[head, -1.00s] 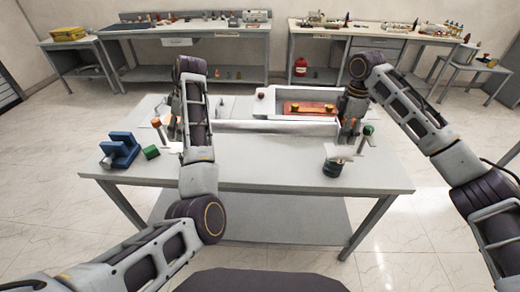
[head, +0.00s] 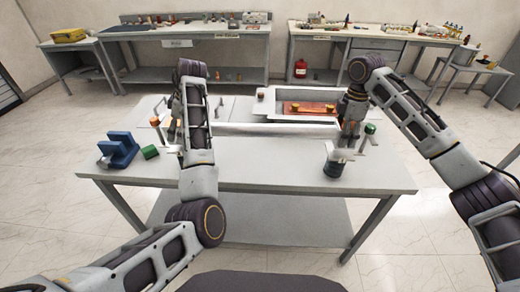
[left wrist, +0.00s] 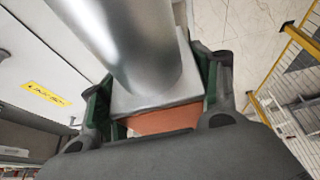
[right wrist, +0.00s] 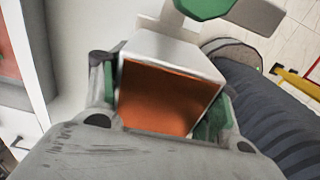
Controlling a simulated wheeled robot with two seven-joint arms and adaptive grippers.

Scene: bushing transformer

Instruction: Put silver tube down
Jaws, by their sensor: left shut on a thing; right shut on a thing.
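The silver tube (left wrist: 135,45) fills the upper part of the left wrist view, rising from a square grey block with an orange-brown face. My left gripper (left wrist: 155,98) is shut on this block at the tube's base.
A dark cylindrical fixture (head: 333,168) stands at the right. The table's front (head: 265,172) is clear.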

